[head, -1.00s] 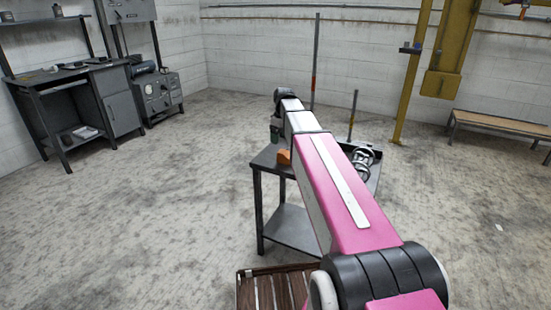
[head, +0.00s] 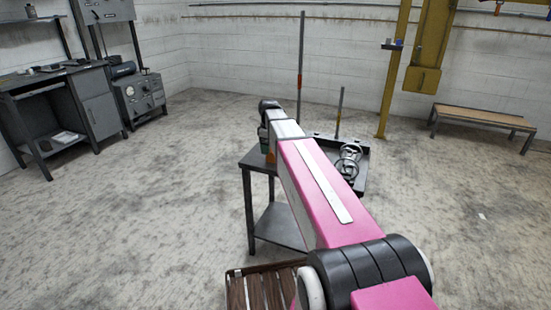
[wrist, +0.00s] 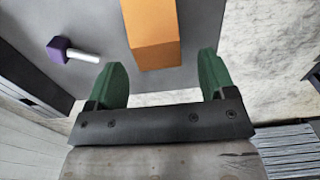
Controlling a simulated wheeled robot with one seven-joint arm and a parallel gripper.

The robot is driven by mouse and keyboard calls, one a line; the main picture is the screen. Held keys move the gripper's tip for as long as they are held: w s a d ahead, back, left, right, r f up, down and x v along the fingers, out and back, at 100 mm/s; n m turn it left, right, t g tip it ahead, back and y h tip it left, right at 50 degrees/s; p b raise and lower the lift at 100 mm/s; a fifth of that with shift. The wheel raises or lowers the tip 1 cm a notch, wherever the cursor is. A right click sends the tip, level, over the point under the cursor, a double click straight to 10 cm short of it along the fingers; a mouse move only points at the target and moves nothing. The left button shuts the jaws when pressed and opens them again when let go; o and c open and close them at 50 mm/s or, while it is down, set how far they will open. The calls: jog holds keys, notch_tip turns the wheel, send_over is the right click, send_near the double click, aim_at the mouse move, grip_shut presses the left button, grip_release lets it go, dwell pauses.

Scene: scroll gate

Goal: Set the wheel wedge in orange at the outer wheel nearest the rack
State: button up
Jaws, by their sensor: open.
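The orange wheel wedge (wrist: 150,35) lies on a grey tabletop (wrist: 195,20) in the wrist view, just beyond my gripper (wrist: 162,80). My gripper's green fingers are spread apart with nothing between them; the near end of the wedge faces the gap. In the head view my gripper (head: 264,132) is at the far left of the grey table (head: 275,228), and my arm hides most of the wedge. A metal piece with round rings (head: 348,160) sits in a dark tray-like frame (head: 360,182) to the right of my arm. I cannot tell which ring is an outer wheel.
A small purple-headed item with a white shaft (wrist: 65,50) lies left of the wedge. A slatted wooden surface (head: 262,290) is at the lower front. A thin post (head: 338,115) rises by the frame. A bench (head: 485,117) stands at the right wall. Open floor lies left and right.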

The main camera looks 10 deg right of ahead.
jog(key=f, duration=0.4)
jog(key=shift+d+f, duration=0.15)
jog(key=shift+d, duration=0.05)
jog(key=shift+c, duration=0.3)
jog(key=c, duration=1.1)
jog(key=shift+r, duration=0.2)
jog(key=shift+r, duration=0.65)
notch_tip(320, 180, up, 3)
jog(key=shift+f, duration=0.2)
jog(key=s+a+r, duration=0.7)
jog(key=s, duration=0.3)
jog(key=s+d+r+m, duration=0.1)
jog(key=s+d+m, duration=0.2)
jog(key=d+m, duration=0.4)
jog(key=m, duration=0.4)
jog(key=shift+s+d+r, duration=0.25)
jog(key=shift+r, duration=0.1)
